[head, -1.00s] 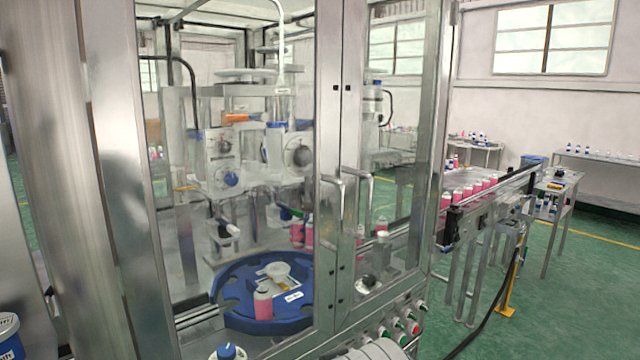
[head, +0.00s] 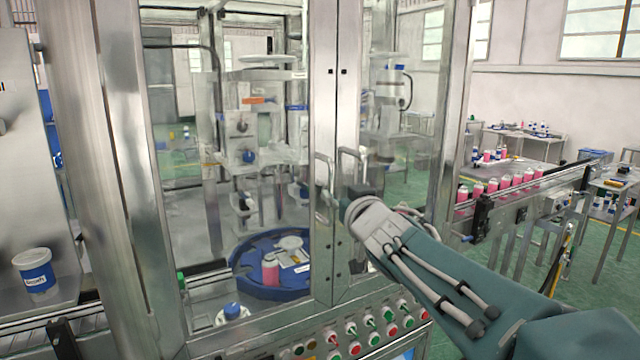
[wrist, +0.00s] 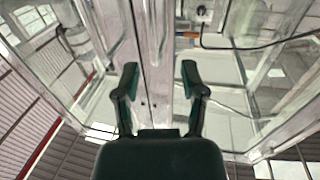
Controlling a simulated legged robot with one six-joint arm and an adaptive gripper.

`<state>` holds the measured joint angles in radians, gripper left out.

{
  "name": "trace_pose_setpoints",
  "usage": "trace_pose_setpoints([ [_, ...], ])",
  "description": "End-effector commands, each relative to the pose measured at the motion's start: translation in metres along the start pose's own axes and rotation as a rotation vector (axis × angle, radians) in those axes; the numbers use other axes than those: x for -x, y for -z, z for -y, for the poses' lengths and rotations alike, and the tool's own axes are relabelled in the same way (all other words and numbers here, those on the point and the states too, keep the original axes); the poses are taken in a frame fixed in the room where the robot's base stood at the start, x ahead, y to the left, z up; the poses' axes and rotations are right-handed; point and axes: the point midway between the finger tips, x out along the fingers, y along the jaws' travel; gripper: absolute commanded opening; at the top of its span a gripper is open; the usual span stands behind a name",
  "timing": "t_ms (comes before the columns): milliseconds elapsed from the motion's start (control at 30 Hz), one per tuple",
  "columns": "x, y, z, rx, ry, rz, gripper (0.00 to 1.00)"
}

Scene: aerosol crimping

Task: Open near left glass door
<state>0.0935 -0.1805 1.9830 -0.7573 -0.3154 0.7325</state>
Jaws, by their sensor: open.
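The near left glass door (head: 225,115) is a tall clear pane in a steel frame and looks shut. Its bent metal handle (head: 320,172) is by the centre seam. The right glass door (head: 388,130) meets it there, with its own handle (head: 352,158). My arm reaches in from the lower right in the head view, and my gripper (head: 335,200) is at the lower part of the handles; contact cannot be told. In the wrist view my gripper (wrist: 160,75) is open, its two fingers apart before the steel door frames (wrist: 150,45). I cannot make out a handle between them.
Behind the glass is a blue turntable (head: 240,275) with a pink can (head: 270,270). A row of buttons (head: 365,330) runs below the doors. A conveyor (head: 520,205) with pink cans stands at the right. A white-and-blue tub (head: 35,270) stands at the left.

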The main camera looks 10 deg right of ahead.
Motion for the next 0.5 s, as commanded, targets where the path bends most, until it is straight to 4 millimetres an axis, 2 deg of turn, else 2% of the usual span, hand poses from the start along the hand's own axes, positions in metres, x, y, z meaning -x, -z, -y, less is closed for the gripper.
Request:
trace_pose_setpoints([
  [300,-0.053,-0.001,-0.003,-0.001,-0.003,0.002,0.54],
  [500,-0.074,-0.001,-0.002,0.000,-0.002,0.001,0.54],
])
